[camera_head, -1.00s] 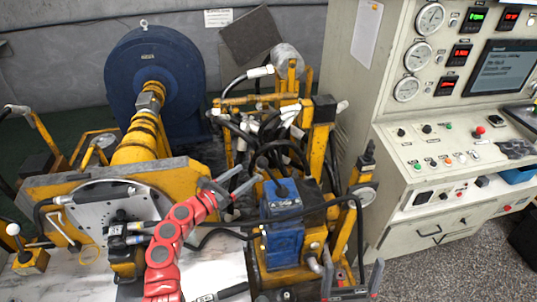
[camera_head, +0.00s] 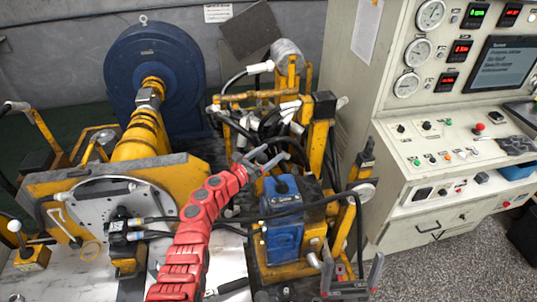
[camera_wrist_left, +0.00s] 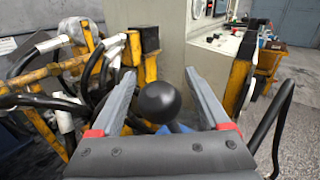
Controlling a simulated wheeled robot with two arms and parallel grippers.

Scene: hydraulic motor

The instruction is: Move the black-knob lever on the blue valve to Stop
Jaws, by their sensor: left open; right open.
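The blue valve (camera_head: 283,238) stands upright on the yellow frame, right of centre in the head view. Its lever's round black knob (camera_wrist_left: 160,102) shows large in the left wrist view, between the two fingers. My left gripper (camera_head: 277,153) is open above the valve, with its red arm reaching up from below; in the left wrist view its fingers (camera_wrist_left: 160,85) lie on either side of the knob, with gaps visible. In the head view the gripper partly hides the knob and lever. My right gripper (camera_head: 351,268) is open and empty at the bottom edge, right of the valve.
Black hoses and yellow posts (camera_head: 319,140) crowd behind the valve. A black hose (camera_head: 340,200) loops over its right side. A yellow machine with a blue drum (camera_head: 165,80) stands left. A beige control cabinet (camera_head: 410,175) stands right, with grey floor before it.

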